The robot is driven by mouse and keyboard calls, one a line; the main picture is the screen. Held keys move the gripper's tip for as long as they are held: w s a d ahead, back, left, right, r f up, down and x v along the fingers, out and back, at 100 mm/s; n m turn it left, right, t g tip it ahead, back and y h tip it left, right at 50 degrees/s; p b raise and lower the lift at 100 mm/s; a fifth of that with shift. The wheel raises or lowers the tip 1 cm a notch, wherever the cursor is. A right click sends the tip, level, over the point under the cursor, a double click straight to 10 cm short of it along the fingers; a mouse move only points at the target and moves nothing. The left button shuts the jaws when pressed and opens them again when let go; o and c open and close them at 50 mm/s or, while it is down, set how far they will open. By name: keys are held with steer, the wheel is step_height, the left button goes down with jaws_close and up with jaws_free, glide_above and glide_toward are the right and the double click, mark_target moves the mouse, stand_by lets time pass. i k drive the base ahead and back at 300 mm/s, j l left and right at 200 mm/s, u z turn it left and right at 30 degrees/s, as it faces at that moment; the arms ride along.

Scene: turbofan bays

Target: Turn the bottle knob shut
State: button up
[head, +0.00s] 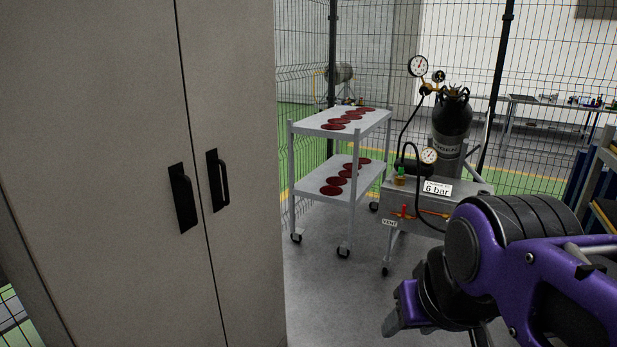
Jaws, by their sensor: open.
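A black gas bottle (453,130) stands behind a grey cart at the right of centre. The bottle knob (456,92) appears to be the dark part at its top; it is small, and I cannot tell how far it is turned. A brass regulator (427,89) with round gauges sits left of the knob. My gripper (395,318) is open at the bottom, lower and nearer than the bottle and well apart from it. I see nothing held, though the gripper is partly hidden by my purple arm.
The grey cart (440,203) carries a "6 bar" sign (437,188), a gauge (429,156), a hose and a red-handled valve (404,212). A two-shelf trolley (292,160) with dark red discs stands left of it. A tall cabinet (130,90) fills the left. Grey floor between is clear.

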mark_target(455, 84)
steer(key=i+l+u, duration=0.1)
steer(key=i+l, duration=0.15)
steer(key=i, duration=0.2)
steer(key=i+l, duration=0.3)
steer(key=i, duration=0.15)
steer(key=i+l+u, duration=0.35)
steer(key=i+l, duration=0.15)
steer(key=l, duration=0.25)
